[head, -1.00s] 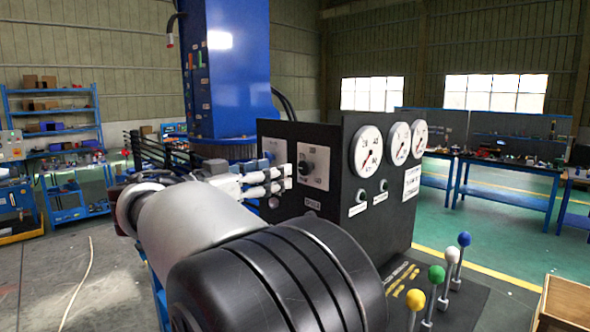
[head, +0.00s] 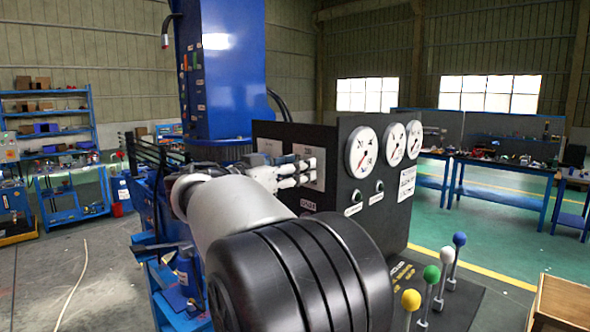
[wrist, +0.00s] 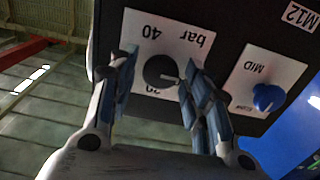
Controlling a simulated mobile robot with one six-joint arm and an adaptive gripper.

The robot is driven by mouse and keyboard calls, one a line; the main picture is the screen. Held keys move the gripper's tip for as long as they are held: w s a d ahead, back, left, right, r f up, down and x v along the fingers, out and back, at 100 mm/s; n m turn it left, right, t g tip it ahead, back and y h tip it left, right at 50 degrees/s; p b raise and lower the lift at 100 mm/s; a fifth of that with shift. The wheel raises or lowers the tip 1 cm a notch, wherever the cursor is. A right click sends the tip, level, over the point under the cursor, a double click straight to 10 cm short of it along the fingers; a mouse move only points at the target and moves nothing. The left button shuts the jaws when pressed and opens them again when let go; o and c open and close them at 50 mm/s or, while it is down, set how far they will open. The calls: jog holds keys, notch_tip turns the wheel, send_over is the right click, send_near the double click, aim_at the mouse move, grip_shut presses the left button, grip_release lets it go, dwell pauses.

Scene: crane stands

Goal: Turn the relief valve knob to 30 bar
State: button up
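The relief valve knob (wrist: 160,71) is round and black with a white pointer mark at its lower right edge. It sits on a white scale plate (wrist: 143,24) that reads "bar" and 40 upside down in the wrist view, with a partly hidden number below the knob. My gripper (wrist: 163,66) is open, one finger on each side of the knob. A gap shows at the left finger; the right finger is close to the knob, and I cannot tell if it touches. In the head view my gripper (head: 308,166) is at the black panel and hides the knob.
A blue knob (wrist: 267,97) on a "MID" plate is right of the fingers in the wrist view. The black panel (head: 345,235) carries three gauges (head: 361,149). Several ball-topped levers (head: 432,273) stand in front of it. A blue column (head: 238,70) rises behind.

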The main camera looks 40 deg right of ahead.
jog(key=c, duration=0.8)
jog(key=shift+n, duration=0.4)
jog(key=n+p, duration=0.2)
jog(key=n, duration=0.7)
jog(key=n+p, duration=0.3)
jog(key=n, duration=0.6)
jog(key=shift+w+f+n+p, duration=0.2)
jog(key=shift+n+p, duration=0.1)
jog(key=shift+n, duration=0.1)
jog(key=o, duration=1)
